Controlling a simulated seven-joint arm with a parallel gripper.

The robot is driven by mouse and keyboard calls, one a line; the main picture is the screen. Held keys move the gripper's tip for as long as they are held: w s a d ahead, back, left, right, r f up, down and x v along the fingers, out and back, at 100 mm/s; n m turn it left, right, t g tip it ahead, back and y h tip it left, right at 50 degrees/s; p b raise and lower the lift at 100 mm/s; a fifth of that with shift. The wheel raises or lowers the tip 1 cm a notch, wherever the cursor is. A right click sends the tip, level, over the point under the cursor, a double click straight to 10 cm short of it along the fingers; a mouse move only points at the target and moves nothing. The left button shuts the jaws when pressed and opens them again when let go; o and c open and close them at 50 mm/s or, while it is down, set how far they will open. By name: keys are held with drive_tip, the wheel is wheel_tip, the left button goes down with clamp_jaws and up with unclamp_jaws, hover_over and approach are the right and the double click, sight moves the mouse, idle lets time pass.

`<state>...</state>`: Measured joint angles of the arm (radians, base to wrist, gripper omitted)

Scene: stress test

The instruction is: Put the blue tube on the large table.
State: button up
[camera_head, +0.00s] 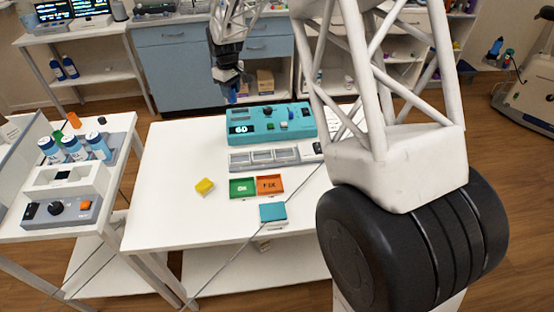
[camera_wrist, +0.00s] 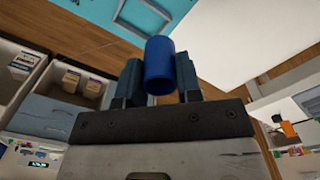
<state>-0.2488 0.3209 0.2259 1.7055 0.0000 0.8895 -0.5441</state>
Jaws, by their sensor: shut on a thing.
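My gripper (camera_head: 229,82) is shut on the blue tube (camera_head: 232,97). In the wrist view the tube (camera_wrist: 159,66) sits between the two dark fingers of my gripper (camera_wrist: 159,75). The upper part of the tube is hidden by the fingers in the head view.
The table's left part is clear. A side table (camera_head: 60,232) with bottles stands left.

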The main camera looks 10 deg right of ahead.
drive_tip(key=s+d+f+m, duration=0.1)
drive_tip(key=s+d, duration=0.1)
drive_tip(key=d, duration=0.5)
drive_tip(key=s+d+f+m, duration=0.1)
drive_tip(key=s+d, duration=0.2)
drive_tip(key=d, duration=0.4)
drive_tip(key=s+d+f+m, duration=0.1)
drive_tip(key=s+d+m, duration=0.1)
drive_tip(key=d, duration=0.5)
drive_tip(key=shift+s+d+f, duration=0.1)
drive_tip(key=shift+s+d, duration=0.15)
drive_tip(key=shift+s, duration=0.3)
drive_tip(key=s+d+f+m, duration=0.1)
drive_tip(key=s+d, duration=0.4)
drive_tip(key=s+d+f+m, duration=0.1)
drive_tip(key=s+d+m, duration=0.1)
drive_tip(key=s+d, duration=0.3)
drive_tip(key=s+d+f+m, duration=0.2)
drive_tip(key=s+d, duration=0.3)
drive_tip(key=d, duration=0.2)
drive_tip(key=shift+s+f, duration=0.1)
drive_tip(key=shift+s, duration=0.25)
drive_tip(key=shift+w, duration=0.1)
